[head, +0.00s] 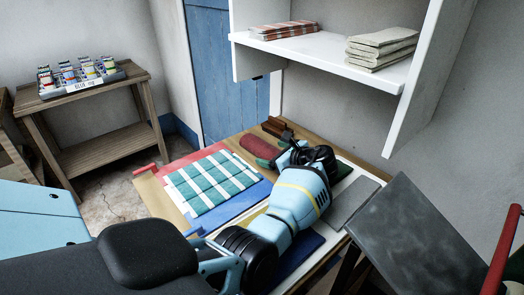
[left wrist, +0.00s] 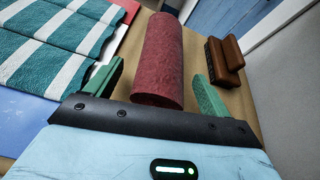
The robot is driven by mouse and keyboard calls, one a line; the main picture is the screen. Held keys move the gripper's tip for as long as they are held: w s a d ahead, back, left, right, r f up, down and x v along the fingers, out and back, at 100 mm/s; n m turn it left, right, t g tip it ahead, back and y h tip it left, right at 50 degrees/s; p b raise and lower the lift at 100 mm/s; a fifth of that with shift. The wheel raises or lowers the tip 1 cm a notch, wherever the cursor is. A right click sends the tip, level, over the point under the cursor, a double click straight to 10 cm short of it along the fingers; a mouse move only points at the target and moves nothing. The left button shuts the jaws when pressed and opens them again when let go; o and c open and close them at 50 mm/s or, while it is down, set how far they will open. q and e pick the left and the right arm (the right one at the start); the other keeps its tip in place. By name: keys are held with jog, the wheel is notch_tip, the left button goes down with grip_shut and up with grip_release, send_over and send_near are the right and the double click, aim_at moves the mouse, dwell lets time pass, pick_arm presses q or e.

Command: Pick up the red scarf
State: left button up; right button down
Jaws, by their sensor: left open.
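The red scarf (head: 261,146) is rolled up and lies on the wooden tabletop. It shows clearly as a dull red roll in the left wrist view (left wrist: 158,58). My left gripper (head: 276,151) is open, its green fingers on either side of the roll's near end in the left wrist view (left wrist: 159,72). A gap shows between the roll and each finger, so it does not look gripped. The gripper hides part of the roll in the head view. My right gripper is not in view.
A green-and-white striped cloth (head: 214,184) lies left of the gripper, over a blue cloth (head: 240,205). Brown wooden blocks, perhaps brushes (left wrist: 226,60), stand right of the roll. A white shelf (head: 330,58) with folded cloths overhangs behind. A wooden stand (head: 108,150) is at the left.

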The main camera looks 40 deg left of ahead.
aim_at(260, 142)
pick_arm(q)
jog(key=shift+x, duration=1.4)
jog(key=shift+c, duration=0.3)
jog(key=c, duration=1.1)
jog(key=shift+c, duration=0.2)
jog(key=shift+r, duration=1.6)
jog(key=shift+s+d+r+p, duration=0.1)
jog(key=shift+s+r+p, duration=0.15)
jog(key=shift+p, duration=0.15)
jog(key=s+d+p, duration=0.1)
jog(key=s, duration=0.4)
jog(key=s+d+r+p, duration=0.1)
jog(key=s+d, duration=0.1)
jog(key=s, duration=0.2)
jog(key=s+d+p, duration=0.1)
jog(key=s+d, duration=0.1)
jog(key=s, duration=0.3)
jog(key=shift+s+r, duration=0.15)
jog(key=shift+s, duration=0.2)
